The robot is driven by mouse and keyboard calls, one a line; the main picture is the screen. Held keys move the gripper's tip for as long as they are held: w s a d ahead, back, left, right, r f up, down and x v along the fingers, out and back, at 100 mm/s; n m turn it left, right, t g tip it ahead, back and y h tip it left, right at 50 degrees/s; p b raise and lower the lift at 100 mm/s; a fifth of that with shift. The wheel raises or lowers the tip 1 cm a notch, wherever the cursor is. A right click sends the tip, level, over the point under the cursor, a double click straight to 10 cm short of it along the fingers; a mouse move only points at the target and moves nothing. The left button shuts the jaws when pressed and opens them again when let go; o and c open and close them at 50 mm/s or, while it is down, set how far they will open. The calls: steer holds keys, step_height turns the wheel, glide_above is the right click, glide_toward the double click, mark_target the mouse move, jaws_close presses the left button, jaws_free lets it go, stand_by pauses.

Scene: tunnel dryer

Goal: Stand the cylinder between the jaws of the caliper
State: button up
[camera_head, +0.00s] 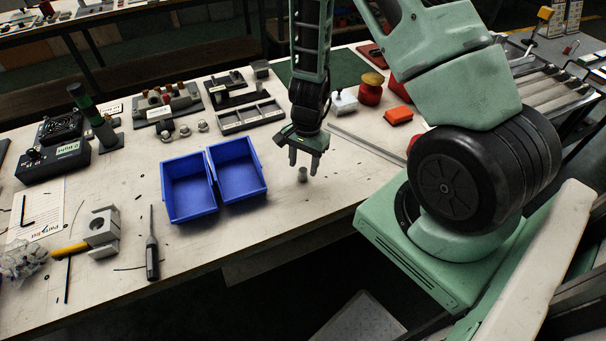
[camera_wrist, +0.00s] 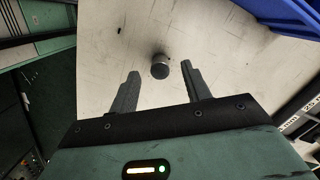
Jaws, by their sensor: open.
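The small grey metal cylinder (camera_head: 303,174) stands on the pale bench top, right of the blue bins. It also shows in the wrist view (camera_wrist: 160,67), ahead of my fingers and roughly centred between their tips. My gripper (camera_head: 304,160) points down over the cylinder. Its fingers are open and empty in the wrist view (camera_wrist: 160,78). I cannot clearly make out the caliper. A long thin grey strip (camera_head: 366,144) lies on the bench right of my gripper, but I cannot tell if it is the caliper.
Two blue bins (camera_head: 190,213) stand close left of my gripper. A grey divided tray (camera_head: 250,118) lies behind them. A red-orange block (camera_head: 398,116) and a red jar with a yellow top (camera_head: 371,89) stand at the back right. The bench front around the cylinder is clear.

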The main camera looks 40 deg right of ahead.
mark_target(303, 169)
step_height(303, 169, down, 3)
steer(key=shift+a+f, duration=0.1)
steer(key=shift+f, duration=0.1)
jaws_close()
